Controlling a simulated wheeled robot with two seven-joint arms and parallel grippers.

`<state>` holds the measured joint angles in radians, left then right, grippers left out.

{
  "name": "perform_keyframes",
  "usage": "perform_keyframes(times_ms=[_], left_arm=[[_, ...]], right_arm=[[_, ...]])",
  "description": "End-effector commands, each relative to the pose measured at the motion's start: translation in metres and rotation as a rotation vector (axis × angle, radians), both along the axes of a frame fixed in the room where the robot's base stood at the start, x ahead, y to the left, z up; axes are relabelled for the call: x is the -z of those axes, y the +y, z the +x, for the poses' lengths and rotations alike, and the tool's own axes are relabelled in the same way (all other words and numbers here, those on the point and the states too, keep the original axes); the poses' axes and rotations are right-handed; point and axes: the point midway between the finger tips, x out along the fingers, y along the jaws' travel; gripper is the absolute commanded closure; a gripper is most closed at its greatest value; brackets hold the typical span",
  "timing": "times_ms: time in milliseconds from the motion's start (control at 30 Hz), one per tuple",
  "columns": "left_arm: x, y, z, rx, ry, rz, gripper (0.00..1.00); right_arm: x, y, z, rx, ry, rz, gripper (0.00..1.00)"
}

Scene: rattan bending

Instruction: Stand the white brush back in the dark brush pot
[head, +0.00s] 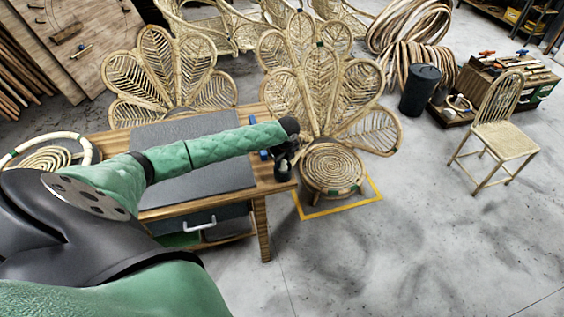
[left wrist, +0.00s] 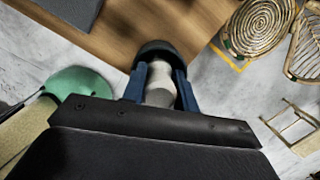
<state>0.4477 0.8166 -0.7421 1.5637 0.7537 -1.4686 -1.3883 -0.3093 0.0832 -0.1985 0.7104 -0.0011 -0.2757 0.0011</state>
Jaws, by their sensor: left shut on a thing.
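My left gripper (head: 282,155) is at the right end of the workbench, small and partly hidden by my arm in the head view. In the left wrist view its two blue fingers (left wrist: 160,88) are shut on the white brush (left wrist: 160,74), a pale, rounded piece between them. The dark brush pot (left wrist: 157,47) shows as a black rounded rim just beyond the fingertips, around the brush's far end in the picture. A dark shape at the bench corner (head: 283,170) looks like the pot. How deep the brush sits is hidden. My right gripper is not in view.
The wooden bench (head: 264,195) has a grey mat (head: 190,130) on top. A rattan peacock chair (head: 330,160) stands just right of the bench, inside a yellow floor marking. A dark bin (head: 420,90) and a small chair (head: 500,125) stand farther right, with open floor between.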

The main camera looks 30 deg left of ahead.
Motion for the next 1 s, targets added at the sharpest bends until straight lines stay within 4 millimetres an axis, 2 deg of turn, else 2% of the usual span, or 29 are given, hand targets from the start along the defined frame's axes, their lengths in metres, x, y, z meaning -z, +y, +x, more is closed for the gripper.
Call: perform_keyframes(times_ms=[33,67,167,367,533,700,1000], left_arm=[[0.002,0.0,0.0,0.0,0.0,0.0,0.97],[0.002,0.0,0.0,0.0,0.0,0.0,0.67],[0.002,0.0,0.0,0.0,0.0,0.0,0.49],[0.0,0.0,0.0,0.0,0.001,0.0,0.49],[-0.014,-0.002,0.0,0.0,-0.002,-0.001,0.49],[-0.044,-0.006,-0.001,0.002,-0.004,0.0,0.49],[-0.097,-0.014,-0.003,0.001,-0.003,-0.001,0.49]], right_arm=[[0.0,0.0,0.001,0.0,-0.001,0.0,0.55],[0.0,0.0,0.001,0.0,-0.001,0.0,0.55],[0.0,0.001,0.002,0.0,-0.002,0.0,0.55],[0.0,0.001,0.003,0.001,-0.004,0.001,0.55],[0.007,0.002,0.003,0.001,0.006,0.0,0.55],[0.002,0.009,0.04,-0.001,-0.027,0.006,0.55],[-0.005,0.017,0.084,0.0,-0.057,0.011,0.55]])
